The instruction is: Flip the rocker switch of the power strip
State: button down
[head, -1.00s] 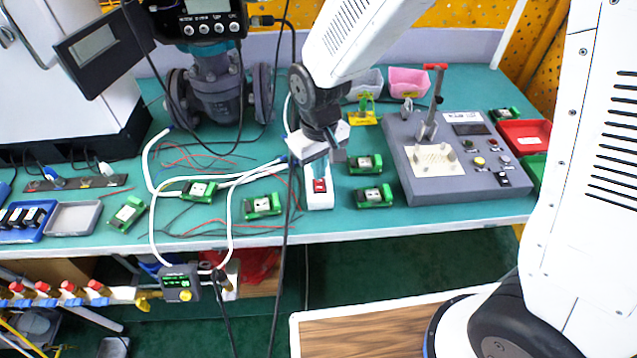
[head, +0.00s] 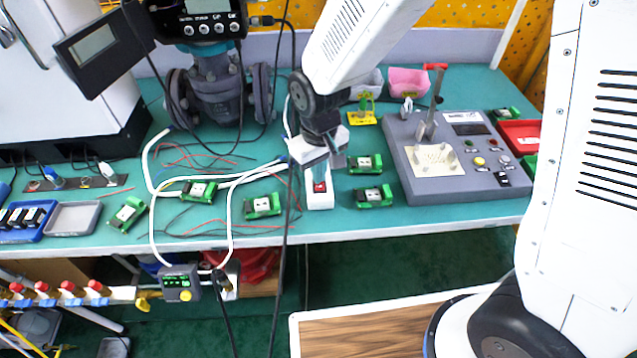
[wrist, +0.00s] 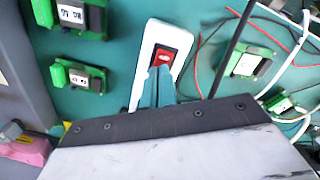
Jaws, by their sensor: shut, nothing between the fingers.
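The white power strip (head: 320,201) lies on the green bench top near its front edge, below my gripper. Its red rocker switch (head: 320,187) faces up at the strip's near end. In the wrist view the red switch (wrist: 165,56) shows at one end of the white strip (wrist: 151,42). My gripper (head: 320,178) is shut and empty, pointing down at the switch. In the wrist view my teal fingertips (wrist: 160,72) overlap the switch's lower edge. I cannot tell whether they touch it. The rest of the strip is partly hidden behind the fingers and wrist.
Green terminal modules stand close by, at the left (head: 262,205) and right (head: 373,196) of the strip. A grey test panel (head: 460,180) is further right. White cables (head: 228,205) and a hanging black cable (head: 286,240) run on the left.

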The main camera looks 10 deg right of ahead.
jog(key=shift+r, duration=3.45)
jog(key=shift+s, duration=0.1)
jog(key=s+d+r+m, duration=0.2)
jog(key=s+d+r, duration=0.5)
jog(key=s+d, duration=0.2)
jog(key=s+d+r+m+t, duration=0.1)
jog(key=s+d+r+m, duration=0.2)
jog(key=s+d+r, duration=0.5)
jog(key=s+d, duration=0.2)
jog(key=d, duration=0.1)
jog(key=shift+s+d+r+m, duration=0.2)
jog(key=shift+d+m, duration=0.1)
